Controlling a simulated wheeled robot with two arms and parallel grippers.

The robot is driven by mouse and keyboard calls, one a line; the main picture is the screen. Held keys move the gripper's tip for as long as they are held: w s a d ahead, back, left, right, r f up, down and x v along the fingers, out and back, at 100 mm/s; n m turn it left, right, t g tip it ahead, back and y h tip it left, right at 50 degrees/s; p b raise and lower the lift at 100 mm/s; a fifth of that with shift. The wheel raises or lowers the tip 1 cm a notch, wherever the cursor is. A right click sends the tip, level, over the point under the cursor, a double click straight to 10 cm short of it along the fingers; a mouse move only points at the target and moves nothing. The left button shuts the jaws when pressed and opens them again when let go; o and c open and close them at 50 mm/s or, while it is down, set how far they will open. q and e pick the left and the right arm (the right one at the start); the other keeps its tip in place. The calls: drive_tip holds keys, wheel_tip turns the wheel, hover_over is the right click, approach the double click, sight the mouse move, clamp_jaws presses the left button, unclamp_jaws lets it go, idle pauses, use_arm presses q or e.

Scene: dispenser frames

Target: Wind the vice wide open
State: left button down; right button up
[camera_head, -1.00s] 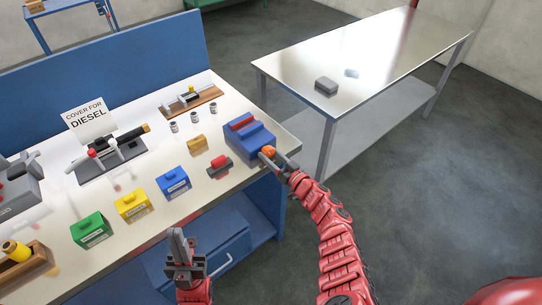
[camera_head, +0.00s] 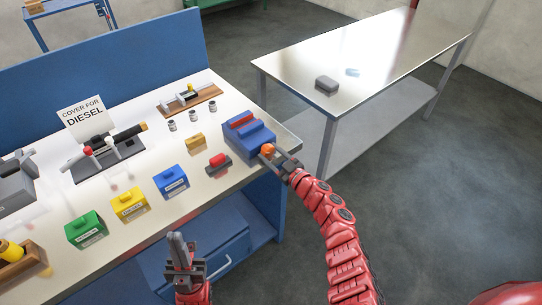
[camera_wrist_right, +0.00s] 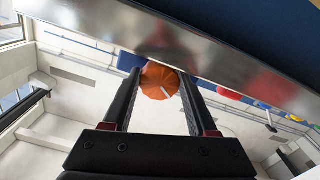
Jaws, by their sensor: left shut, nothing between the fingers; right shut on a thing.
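The blue vice (camera_head: 246,140) sits at the right end of the workbench, with a red piece (camera_head: 241,119) on its top at the back. Its orange handle knob (camera_head: 267,149) sticks out at the front right corner, past the bench edge. My right gripper (camera_head: 275,156) is shut on the orange knob. In the right wrist view the knob (camera_wrist_right: 160,82) sits between the two dark fingers, and a pale line shows on its face. My left gripper (camera_head: 178,246) is shut and empty, low in front of the bench. The vice's jaw gap is too small to judge.
A metal table (camera_head: 380,60) stands right, with floor between.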

drive_tip(key=shift+r+n, duration=0.1)
drive_tip(key=shift+n, duration=0.3)
drive_tip(key=o, duration=1.4)
drive_tip(key=shift+c, duration=0.2)
drive_tip(key=shift+s+d, duration=0.1)
drive_tip(key=b+v, duration=0.2)
drive_tip(key=v, duration=1.5)
drive_tip(key=shift+b, duration=0.3)
drive_tip(key=shift+s, duration=0.1)
